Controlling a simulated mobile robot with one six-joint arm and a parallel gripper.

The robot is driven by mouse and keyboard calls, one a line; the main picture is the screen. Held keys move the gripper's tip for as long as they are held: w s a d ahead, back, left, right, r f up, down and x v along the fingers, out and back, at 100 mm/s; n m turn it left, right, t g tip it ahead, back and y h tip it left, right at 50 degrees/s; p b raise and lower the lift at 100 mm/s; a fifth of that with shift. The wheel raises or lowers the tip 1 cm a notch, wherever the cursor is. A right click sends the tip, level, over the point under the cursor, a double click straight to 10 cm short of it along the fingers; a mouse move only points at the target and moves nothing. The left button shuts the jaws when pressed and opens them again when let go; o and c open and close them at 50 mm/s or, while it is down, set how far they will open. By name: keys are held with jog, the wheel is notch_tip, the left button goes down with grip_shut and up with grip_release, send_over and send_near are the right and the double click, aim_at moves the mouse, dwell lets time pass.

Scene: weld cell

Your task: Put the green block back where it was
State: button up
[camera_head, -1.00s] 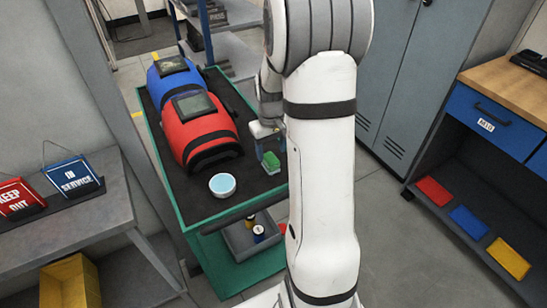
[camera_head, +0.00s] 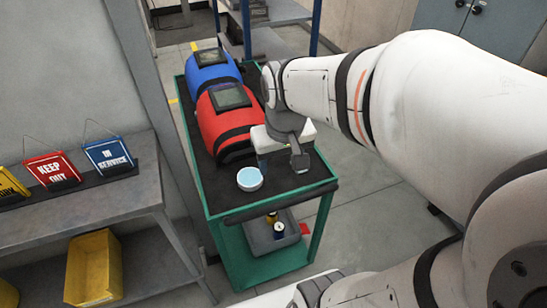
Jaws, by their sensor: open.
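My gripper (camera_head: 281,165) is open, pointing down over the front right part of the black top of the green cart (camera_head: 328,187). One finger is close to the red welding helmet and the other is to the right. I cannot clearly make out the green block now; the gripper covers the spot where it stood in the earlier frame. I cannot tell whether the block is between the fingers or behind them.
A red helmet (camera_head: 228,127) and a blue helmet (camera_head: 212,72) lie on the cart, left of my gripper. A white bowl (camera_head: 250,179) with light blue inside stands in front. A grey bin (camera_head: 263,236) is below. A sign shelf (camera_head: 135,196) stands left.

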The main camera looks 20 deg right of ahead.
jog(key=shift+t, duration=0.3)
jog(key=s, duration=0.2)
jog(key=s+a, duration=0.1)
jog(key=s, duration=0.1)
jog(key=shift+s+a+f, duration=0.15)
jog(key=shift+s+a, duration=0.05)
jog(key=shift+s, duration=0.1)
jog(key=shift+r+p, duration=0.4)
jog(key=shift+r, duration=0.1)
